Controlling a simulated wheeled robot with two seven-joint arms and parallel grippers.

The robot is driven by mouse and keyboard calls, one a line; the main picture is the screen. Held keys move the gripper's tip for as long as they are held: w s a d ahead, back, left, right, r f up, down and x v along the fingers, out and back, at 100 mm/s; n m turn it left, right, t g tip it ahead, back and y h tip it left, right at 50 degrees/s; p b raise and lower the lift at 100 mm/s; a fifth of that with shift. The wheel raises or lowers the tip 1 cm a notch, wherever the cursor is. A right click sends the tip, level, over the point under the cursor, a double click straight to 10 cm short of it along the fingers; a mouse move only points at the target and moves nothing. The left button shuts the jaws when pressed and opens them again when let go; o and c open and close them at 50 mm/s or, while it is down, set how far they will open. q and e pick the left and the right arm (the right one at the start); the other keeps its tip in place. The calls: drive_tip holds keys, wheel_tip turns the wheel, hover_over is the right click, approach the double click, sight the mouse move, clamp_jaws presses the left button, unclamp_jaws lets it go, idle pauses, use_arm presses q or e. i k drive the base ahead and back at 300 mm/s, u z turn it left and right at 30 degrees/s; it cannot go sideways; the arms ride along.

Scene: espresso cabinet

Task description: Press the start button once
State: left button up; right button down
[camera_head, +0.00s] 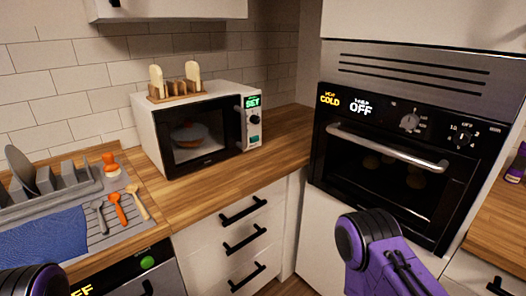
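No button in view is legibly marked as start. The white microwave (217,86) stands on the wooden counter with its door shut, and a bowl-like thing shows behind the glass. Its control panel (253,126) has a green lit display (252,101) that seems to read SET, with dark round controls below. A round green button (147,262) is on the dark front of an appliance under the counter at lower left. My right arm shows at bottom right and a bit of my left arm at bottom left. Neither gripper's fingers are in view.
The built-in oven (400,160) at right shows COLD and OFF, with knobs and a shut door. A toast rack (175,91) stands on the microwave. A dish rack (50,183), blue cloth (45,238) and several utensils lie left. The counter right of the microwave (285,135) is clear.

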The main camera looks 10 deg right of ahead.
sight(255, 138)
drive_tip(key=k, duration=0.9)
drive_tip(key=z, duration=0.85)
drive_tip(key=i, duration=1.1)
drive_tip(key=u, duration=0.65)
drive_tip(key=i, duration=0.4)
drive_tip(key=u, duration=0.45)
